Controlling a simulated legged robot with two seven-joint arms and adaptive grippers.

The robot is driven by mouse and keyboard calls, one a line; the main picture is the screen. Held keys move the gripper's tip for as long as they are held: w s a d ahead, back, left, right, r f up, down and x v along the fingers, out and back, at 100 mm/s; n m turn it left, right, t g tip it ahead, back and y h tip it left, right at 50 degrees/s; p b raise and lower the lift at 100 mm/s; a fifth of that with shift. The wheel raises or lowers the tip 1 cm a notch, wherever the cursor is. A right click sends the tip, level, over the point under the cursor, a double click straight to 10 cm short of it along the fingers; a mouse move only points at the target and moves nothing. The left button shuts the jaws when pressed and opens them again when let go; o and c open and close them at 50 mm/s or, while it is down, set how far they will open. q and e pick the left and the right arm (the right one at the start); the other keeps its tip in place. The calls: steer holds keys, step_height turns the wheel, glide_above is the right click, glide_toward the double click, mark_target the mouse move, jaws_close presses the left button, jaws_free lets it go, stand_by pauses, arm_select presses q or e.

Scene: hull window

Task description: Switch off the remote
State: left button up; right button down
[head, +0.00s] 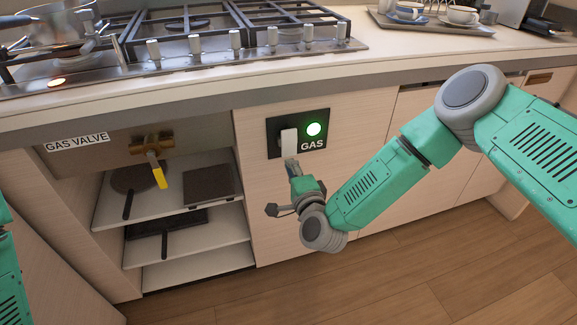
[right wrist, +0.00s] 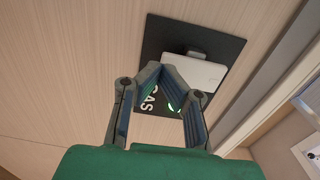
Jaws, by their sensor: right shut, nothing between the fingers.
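The gas switch is a white rocker (head: 289,142) on a black panel (head: 273,127) marked "GAS", set in the pale cabinet front. A round green lamp (head: 314,129) beside the rocker is lit. My right gripper (head: 291,168) is shut and empty, just below the rocker in the head view. In the right wrist view its fingertips (right wrist: 176,82) are in front of the panel (right wrist: 150,48), close to the white rocker (right wrist: 195,70). I cannot tell whether they touch it. The fingers partly hide the lamp and lettering there. My left gripper is out of view.
An open cabinet bay at left holds pans on shelves (head: 155,248). Above it are a "GAS VALVE" label (head: 76,142) and a brass valve with a yellow handle (head: 160,177). The hob (head: 230,62) and a glass pot (head: 62,28) are on the counter. The floor in front is clear.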

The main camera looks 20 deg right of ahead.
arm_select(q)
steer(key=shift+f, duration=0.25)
arm_select(e)
steer(key=shift+w, duration=0.85)
